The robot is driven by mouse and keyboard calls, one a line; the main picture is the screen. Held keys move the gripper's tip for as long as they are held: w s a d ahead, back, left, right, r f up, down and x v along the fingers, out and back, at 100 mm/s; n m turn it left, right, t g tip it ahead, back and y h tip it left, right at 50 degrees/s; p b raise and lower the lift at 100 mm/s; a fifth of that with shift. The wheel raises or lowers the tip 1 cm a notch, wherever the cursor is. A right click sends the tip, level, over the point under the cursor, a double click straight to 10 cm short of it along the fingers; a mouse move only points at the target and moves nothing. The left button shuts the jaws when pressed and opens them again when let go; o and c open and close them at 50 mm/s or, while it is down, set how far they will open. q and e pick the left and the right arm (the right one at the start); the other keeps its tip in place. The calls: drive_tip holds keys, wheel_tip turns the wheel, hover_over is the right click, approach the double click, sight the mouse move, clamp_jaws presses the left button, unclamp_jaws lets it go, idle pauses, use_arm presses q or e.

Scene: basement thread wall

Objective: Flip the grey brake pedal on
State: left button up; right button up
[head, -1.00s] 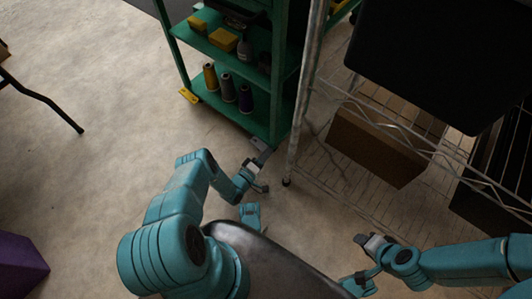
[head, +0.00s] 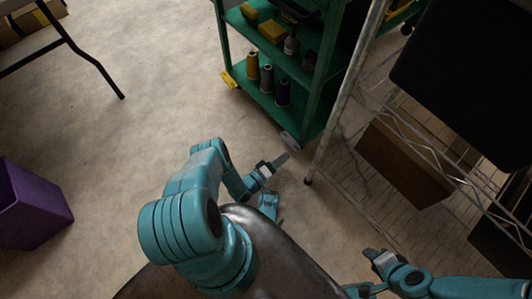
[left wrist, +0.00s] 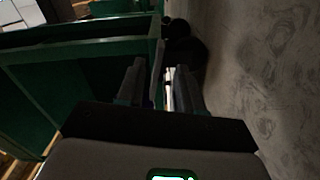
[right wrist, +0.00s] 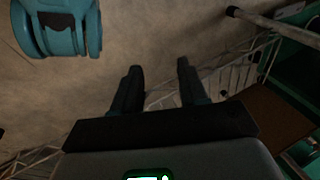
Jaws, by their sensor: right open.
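The green cart (head: 313,128) stands on the floor ahead. At its near bottom corner is a small grey, rounded part (head: 290,139), which looks like the grey brake pedal at a caster; its tilt is too small to tell. My left gripper (head: 281,160) is just in front of and below it, apart from it in the picture. In the left wrist view the left fingers (left wrist: 160,82) are spread, with the cart's edge beyond and a dark, wheel-like shape (left wrist: 188,48) near the tips. My right gripper (head: 372,253) is open and empty, low at the right.
A wire rack (head: 333,118) with a brown box (head: 402,165) is close on the right. A purple bin (head: 32,207) stands left. Floor between bin and cart is clear.

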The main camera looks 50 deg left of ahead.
use_arm(q)
drive_tip(key=s, duration=0.3)
drive_tip(key=s+p, duration=0.1)
drive_tip(key=s, duration=0.6)
drive_tip(key=shift+a, duration=0.35)
use_arm(e)
drive_tip(key=shift+s+a+r, duration=0.15)
drive_tip(key=shift+s+r, duration=0.55)
drive_tip(key=shift+r, duration=0.2)
